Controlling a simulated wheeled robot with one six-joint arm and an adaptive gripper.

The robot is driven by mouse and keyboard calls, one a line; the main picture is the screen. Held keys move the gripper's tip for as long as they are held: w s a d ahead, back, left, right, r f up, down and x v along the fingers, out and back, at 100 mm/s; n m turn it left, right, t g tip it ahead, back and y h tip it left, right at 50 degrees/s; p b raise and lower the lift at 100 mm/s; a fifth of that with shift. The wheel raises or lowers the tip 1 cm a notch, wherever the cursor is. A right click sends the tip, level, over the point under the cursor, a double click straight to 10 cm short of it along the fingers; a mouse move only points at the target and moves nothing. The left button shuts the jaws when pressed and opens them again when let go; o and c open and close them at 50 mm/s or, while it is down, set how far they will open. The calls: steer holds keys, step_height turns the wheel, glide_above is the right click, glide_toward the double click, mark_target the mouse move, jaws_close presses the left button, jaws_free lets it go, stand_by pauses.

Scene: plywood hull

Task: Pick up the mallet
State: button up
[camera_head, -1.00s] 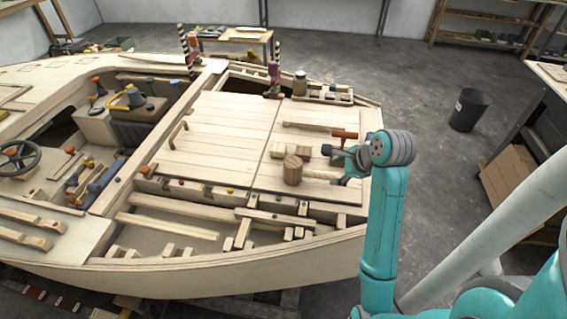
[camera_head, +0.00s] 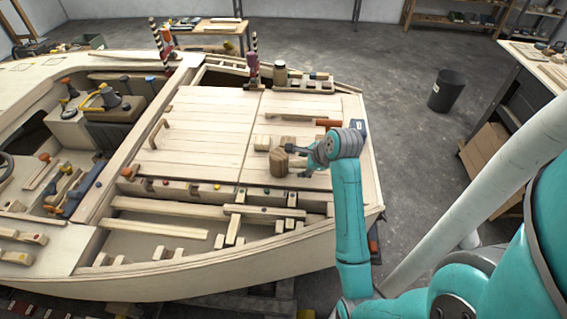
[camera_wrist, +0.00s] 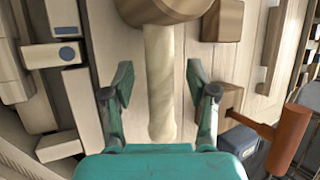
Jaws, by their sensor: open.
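The mallet has a round brown wooden head (camera_head: 279,161) and lies on the planked deck; a pale handle (camera_wrist: 160,85) runs down from its head in the wrist view. My gripper (camera_wrist: 158,74) is open, with one finger on each side of the handle. A gap shows between the handle and each finger, so nothing is gripped. In the head view my gripper (camera_head: 308,162) is low over the deck just right of the mallet head and hides most of the handle.
Wooden blocks (camera_head: 262,142) lie just behind the mallet. A slatted frame edge (camera_head: 230,193) runs in front. A black bin (camera_head: 446,92) stands on the floor at right.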

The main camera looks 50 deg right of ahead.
steer(key=shift+w+d+f, duration=0.15)
steer(key=shift+w+f, duration=0.2)
steer(key=shift+f, duration=0.2)
jaws_close()
steer(key=shift+r, duration=0.1)
